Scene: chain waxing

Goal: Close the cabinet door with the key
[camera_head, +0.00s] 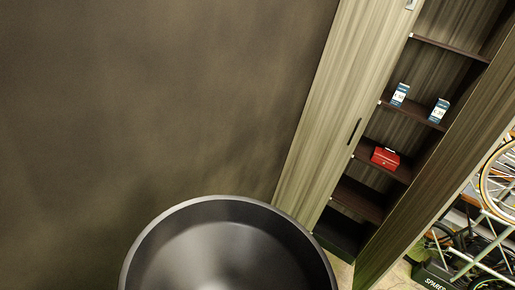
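A tall wooden cabinet, tilted in the picture, stands at the right with its shelves (379,201) exposed. A light wood panel (336,113) with a dark handle (355,131) covers its left part. A darker wood panel (437,160) runs along the right of the opening; I cannot tell whether it is an open door or the side wall. A small silvery fitting (411,4) is at the top edge of the light panel. I see no key. My gripper is not in view.
A red box (385,158) and two blue-and-white cartons (400,94) (439,110) sit on the shelves. A bicycle (487,225) and a dark bin (436,275) stand at the far right. A brown wall fills the left. A large dark round shape (228,250) fills the bottom.

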